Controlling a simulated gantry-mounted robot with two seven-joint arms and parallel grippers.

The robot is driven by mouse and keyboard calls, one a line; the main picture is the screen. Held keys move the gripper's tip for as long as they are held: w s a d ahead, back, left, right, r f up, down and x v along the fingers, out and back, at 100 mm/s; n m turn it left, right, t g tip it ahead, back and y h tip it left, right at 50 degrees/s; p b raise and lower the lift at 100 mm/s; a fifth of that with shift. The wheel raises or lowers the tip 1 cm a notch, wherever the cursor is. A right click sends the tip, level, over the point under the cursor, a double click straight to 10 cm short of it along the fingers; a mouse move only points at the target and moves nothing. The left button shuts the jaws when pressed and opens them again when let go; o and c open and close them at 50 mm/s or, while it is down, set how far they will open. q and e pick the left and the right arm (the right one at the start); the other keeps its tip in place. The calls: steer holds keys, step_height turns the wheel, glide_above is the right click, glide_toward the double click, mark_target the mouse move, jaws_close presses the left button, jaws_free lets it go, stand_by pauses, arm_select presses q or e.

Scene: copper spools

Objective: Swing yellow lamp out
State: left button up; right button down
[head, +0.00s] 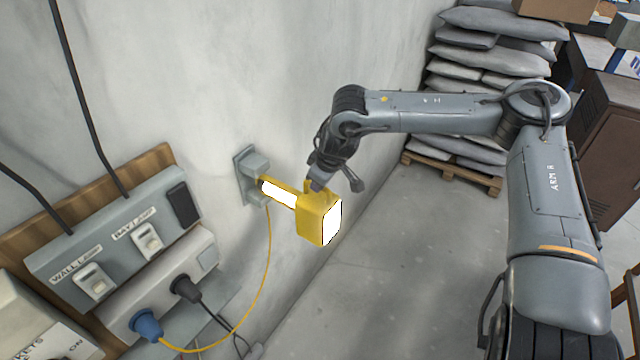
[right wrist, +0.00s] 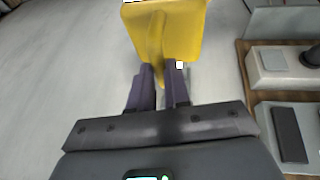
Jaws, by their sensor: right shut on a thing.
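The yellow lamp (head: 312,222) is on a short yellow arm fixed to a grey wall bracket (head: 246,174), and it stands out from the wall. Its front face and a strip along its arm look bright white. My right gripper (head: 322,190) is at the top of the lamp head. In the right wrist view the two fingers of my right gripper (right wrist: 160,80) are shut on a yellow fin or handle of the lamp (right wrist: 185,35). The fingertips are partly hidden in the head view. My left gripper is not in view.
A switch box (head: 115,235) labelled for wall lamp and bay lamp is on a wooden board at the left. A yellow cable (head: 268,270) hangs from the bracket to a blue plug (head: 146,325). Stacked grey sacks (head: 490,60) stand on a pallet at the back. The floor beside the lamp is clear.

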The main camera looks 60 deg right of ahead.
steer(key=shift+a, duration=0.15)
steer(key=c, duration=1.1)
jaws_free()
steer(key=b+v, duration=0.2)
steer(key=v, duration=0.8)
steer(key=shift+s+r, duration=0.15)
steer(key=shift+r, duration=0.15)
